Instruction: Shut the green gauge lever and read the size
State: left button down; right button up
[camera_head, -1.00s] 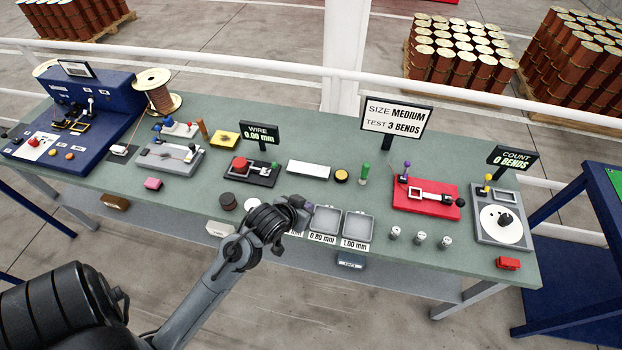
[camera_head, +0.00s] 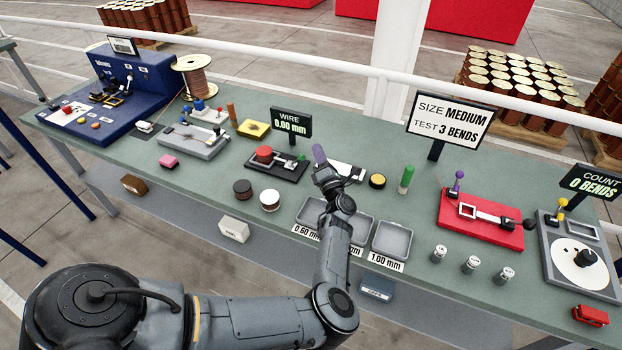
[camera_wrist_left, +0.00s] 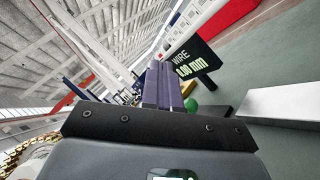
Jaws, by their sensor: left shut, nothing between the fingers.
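The wire gauge (camera_head: 284,170) is a dark block with a red round knob and a small green lever knob (camera_head: 302,157) at its right end. The green knob also shows in the left wrist view (camera_wrist_left: 191,105), just right of the fingers. The WIRE display (camera_head: 291,122) behind the gauge reads 0.00 mm; it also shows in the left wrist view (camera_wrist_left: 196,58). My left gripper (camera_head: 319,154) has purple fingers, shut and empty. It is raised just right of the green knob in the head view; I cannot tell whether they touch. My right gripper is not in view.
A white block (camera_head: 347,171) lies behind my left gripper, partly hidden. Grey trays (camera_head: 391,240) labelled by size stand in front, partly covered by my arm. A green peg (camera_head: 406,179) and a red bend fixture (camera_head: 481,219) are to the right. A sign (camera_head: 448,121) reads SIZE MEDIUM, TEST 3 BENDS.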

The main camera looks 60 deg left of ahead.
pick_arm(q)
jog(key=w+d+f+n+g+h+b, duration=0.1)
jog(key=d+f+n+g, duration=0.1)
jog(key=d+n, duration=0.1)
jog(key=w+d+f+n+g+h+b, duration=0.1)
jog(key=d+f+n+g, duration=0.1)
jog(key=d+n, duration=0.1)
jog(key=w+d+f+n+g+b, duration=0.1)
jog(key=d+f+n+g+b, duration=0.1)
jog(key=d+n, duration=0.1)
jog(key=shift+d+f+n+g+h, duration=0.1)
jog(key=shift+d+n+g+h, duration=0.25)
jog(key=shift+d, duration=0.2)
jog(key=d+n+h, duration=0.1)
jog(key=d, duration=0.1)
jog(key=w+d+n+g+h+b, duration=0.1)
jog(key=d, duration=0.2)
jog(key=d+f+n+g+h+b, duration=0.1)
jog(key=d+n, duration=0.1)
jog(key=d, duration=0.1)
jog(key=shift+w+f, duration=0.1)
jog(key=shift+w, duration=0.2)
jog(key=shift+d, duration=0.3)
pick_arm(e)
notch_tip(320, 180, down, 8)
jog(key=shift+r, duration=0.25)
pick_arm(q)
jog(key=shift+a, duration=0.1)
